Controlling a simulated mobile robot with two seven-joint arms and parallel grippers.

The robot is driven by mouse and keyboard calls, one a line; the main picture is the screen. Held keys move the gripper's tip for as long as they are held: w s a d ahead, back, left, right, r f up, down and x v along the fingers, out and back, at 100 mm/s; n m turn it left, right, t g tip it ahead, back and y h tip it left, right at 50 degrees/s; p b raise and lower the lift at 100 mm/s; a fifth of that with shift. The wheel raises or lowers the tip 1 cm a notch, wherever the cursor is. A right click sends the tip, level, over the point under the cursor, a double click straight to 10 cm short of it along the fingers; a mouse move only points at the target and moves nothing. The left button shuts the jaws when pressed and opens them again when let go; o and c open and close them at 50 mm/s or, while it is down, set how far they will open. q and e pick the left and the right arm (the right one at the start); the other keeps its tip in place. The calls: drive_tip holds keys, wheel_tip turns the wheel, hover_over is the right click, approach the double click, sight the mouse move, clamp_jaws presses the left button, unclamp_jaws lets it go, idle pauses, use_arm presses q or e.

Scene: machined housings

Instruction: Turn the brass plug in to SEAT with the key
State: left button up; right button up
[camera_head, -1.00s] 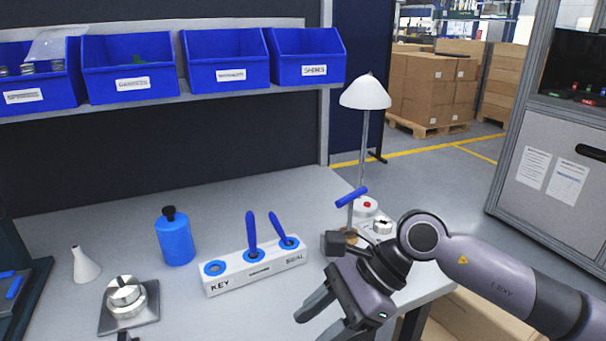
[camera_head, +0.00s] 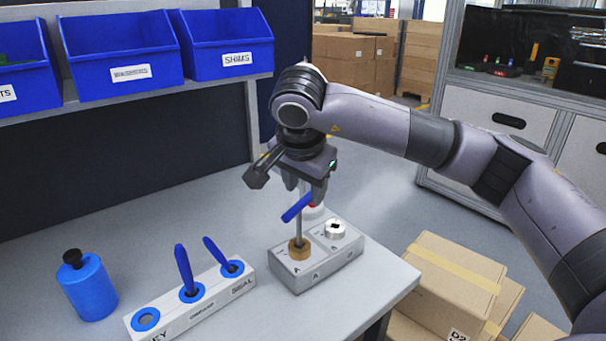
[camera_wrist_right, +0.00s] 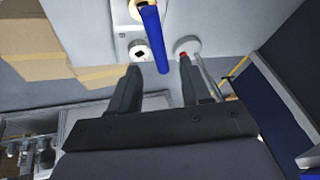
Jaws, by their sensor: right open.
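The key stands upright, its steel shaft (camera_head: 299,230) reaching down to the brass plug (camera_head: 299,249) in the grey housing (camera_head: 292,278). Its blue crossbar handle (camera_head: 295,209) sits tilted at the top. My right gripper (camera_head: 305,190) is open and points down just above the handle. In the right wrist view the handle (camera_wrist_right: 152,36) runs between the two open fingers (camera_wrist_right: 160,68), with a gap on each side. Part of the brass plug (camera_wrist_right: 143,8) shows behind it. A silver plug (camera_head: 335,230) sits in the housing's other bore. My left gripper is out of view.
A white holder (camera_head: 207,292) with two blue-handled tools and one empty blue-ringed hole stands left of the housing. A blue bottle (camera_head: 88,290) is farther left. A lamp base with a red button (camera_wrist_right: 187,45) stands close behind the housing. Cardboard boxes (camera_head: 452,285) lie beyond the table's right edge.

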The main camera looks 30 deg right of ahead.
sight(304, 197)
drive_tip(key=shift+w+d, duration=0.15)
drive_tip(key=shift+w, duration=0.05)
drive_tip(key=shift+w+d+f, duration=0.1)
drive_tip(key=shift+f, duration=0.1)
drive_tip(key=shift+p+x, duration=0.45)
drive_tip(key=shift+x, duration=2.8)
clamp_jaws()
drive_tip(key=shift+m+g+h, duration=0.4)
drive_tip(key=shift+m, duration=1)
